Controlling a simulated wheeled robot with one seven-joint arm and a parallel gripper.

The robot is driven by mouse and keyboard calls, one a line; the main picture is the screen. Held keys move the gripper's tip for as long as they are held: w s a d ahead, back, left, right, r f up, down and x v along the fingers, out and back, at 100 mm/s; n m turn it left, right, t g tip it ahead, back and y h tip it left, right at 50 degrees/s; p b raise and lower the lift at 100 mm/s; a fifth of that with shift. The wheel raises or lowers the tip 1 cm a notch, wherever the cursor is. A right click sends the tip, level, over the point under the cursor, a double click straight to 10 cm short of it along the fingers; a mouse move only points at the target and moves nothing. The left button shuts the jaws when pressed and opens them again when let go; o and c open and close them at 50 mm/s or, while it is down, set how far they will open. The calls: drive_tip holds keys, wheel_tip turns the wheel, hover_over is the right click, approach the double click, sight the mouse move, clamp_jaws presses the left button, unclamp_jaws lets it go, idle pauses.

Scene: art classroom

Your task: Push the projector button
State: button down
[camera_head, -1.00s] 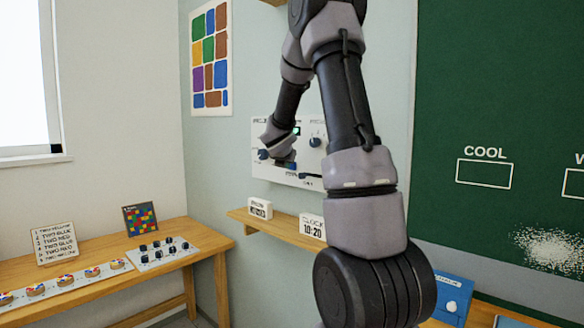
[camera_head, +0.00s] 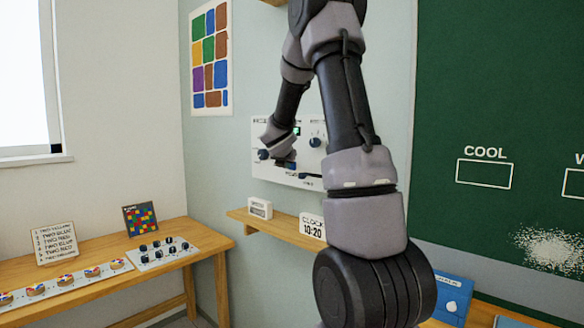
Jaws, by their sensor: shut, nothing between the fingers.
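A white control panel (camera_head: 257,132) with dark knobs is mounted on the pale green wall, partly behind my arm. A small green light (camera_head: 297,131) shows on it, and a dark knob (camera_head: 315,142) sits to the right of the light. My gripper (camera_head: 284,163) is at the lower middle of the panel, shut and empty. Whether its fingertips touch the panel cannot be told. The projector button is not clearly seen; my wrist and forearm cover part of the panel, and its lettering is too small to read.
A wooden table (camera_head: 200,232) with trays stands at left. A green chalkboard (camera_head: 500,90) fills the right.

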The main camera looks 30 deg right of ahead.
drive_tip(key=shift+w+d, duration=0.1)
drive_tip(key=shift+d, duration=0.3)
drive_tip(key=shift+a, duration=0.4)
drive_tip(key=s+a, duration=0.2)
drive_tip(key=a, duration=0.3)
drive_tip(key=shift+s+a, duration=0.15)
drive_tip(key=shift+a, duration=0.2)
idle(0.6)
